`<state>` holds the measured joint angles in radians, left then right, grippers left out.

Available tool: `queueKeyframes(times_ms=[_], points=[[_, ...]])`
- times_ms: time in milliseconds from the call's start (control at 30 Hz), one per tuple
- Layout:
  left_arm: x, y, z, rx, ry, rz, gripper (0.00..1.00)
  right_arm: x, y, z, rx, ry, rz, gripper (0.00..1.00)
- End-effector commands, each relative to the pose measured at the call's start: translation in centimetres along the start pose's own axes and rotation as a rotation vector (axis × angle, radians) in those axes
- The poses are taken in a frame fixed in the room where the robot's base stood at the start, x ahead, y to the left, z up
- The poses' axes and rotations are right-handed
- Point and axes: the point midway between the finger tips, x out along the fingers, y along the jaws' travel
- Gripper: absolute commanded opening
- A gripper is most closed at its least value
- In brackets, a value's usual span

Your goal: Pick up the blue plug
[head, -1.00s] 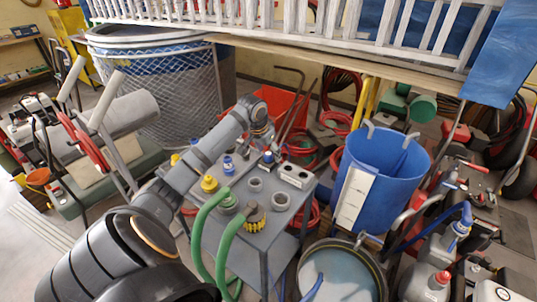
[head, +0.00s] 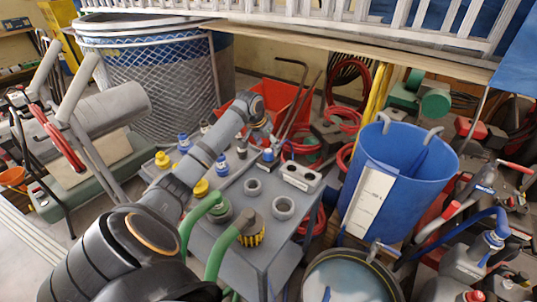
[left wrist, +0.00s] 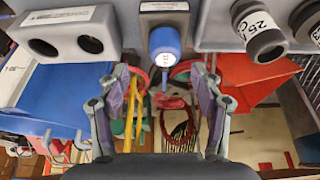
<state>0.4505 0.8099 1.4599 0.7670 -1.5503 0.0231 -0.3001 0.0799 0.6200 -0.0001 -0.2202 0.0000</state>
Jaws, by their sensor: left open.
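A blue plug (head: 268,155) with a white label stands upright in a grey block on the grey cart top, by the far edge. My left gripper (head: 264,136) is right by it. In the left wrist view the same blue plug (left wrist: 165,46) shows in its dark socket, between the two fingers and just beyond their tips. My left gripper (left wrist: 163,78) is open there, with nothing held. My right gripper is not in view.
The grey cart (head: 248,237) also carries yellow plugs (head: 201,188), grey rings (head: 283,208) and a two-hole block (head: 301,176). A blue bin (head: 425,190) stands to the right. A labelled cylinder (left wrist: 259,30) is beside the plug.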

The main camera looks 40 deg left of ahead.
Motion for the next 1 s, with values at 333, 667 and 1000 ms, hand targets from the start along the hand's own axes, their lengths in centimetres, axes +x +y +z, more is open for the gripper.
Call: queueKeyframes(times_ms=[333,667,1000], points=[[3.2,-0.5,0.5,-0.003,-0.003,0.001,0.66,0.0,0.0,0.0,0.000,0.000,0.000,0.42],[5.7,-0.6,0.6,0.001,-0.001,-0.001,0.66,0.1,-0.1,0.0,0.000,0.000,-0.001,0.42],[5.6,-0.6,0.6,0.001,-0.001,-0.001,0.32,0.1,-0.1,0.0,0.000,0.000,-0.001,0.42]])
